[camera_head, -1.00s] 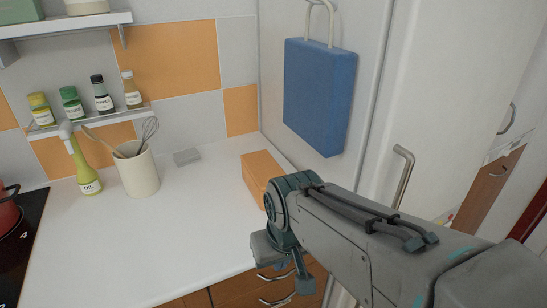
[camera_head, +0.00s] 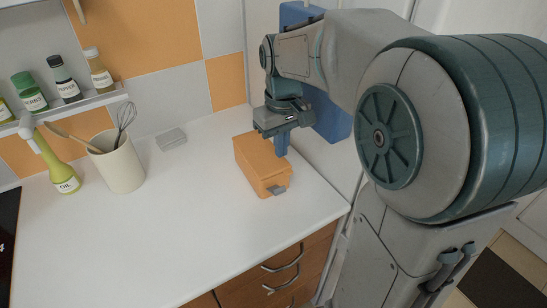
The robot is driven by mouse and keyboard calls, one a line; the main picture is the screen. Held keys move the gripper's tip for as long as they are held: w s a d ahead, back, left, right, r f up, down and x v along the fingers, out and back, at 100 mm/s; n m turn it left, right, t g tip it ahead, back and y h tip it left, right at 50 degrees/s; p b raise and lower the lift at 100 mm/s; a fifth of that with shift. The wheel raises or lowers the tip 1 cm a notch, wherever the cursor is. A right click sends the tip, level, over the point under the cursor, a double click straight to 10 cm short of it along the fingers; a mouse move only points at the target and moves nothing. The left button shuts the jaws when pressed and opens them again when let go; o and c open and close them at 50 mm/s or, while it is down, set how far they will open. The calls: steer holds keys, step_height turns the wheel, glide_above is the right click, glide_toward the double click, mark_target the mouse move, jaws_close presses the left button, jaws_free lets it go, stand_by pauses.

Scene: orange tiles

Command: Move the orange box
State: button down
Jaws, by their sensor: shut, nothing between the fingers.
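The orange box (camera_head: 257,167) stands on the white countertop (camera_head: 190,220), near its right edge. It has a lid and a small grey latch on its front end. My gripper (camera_head: 281,151) points down over the right side of the box. Its fingers are shut and empty. They overlap the far right edge of the box in the picture, and I cannot tell whether they touch it.
A utensil crock (camera_head: 118,166) and an oil bottle (camera_head: 58,167) stand to the left. A small grey block (camera_head: 171,139) lies by the wall. A blue hanging thing (camera_head: 329,117) is behind my arm. The front middle counter is clear.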

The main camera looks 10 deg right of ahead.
steer(key=f, duration=1)
steer(key=shift+w, duration=0.2)
steer(key=shift+r, duration=0.1)
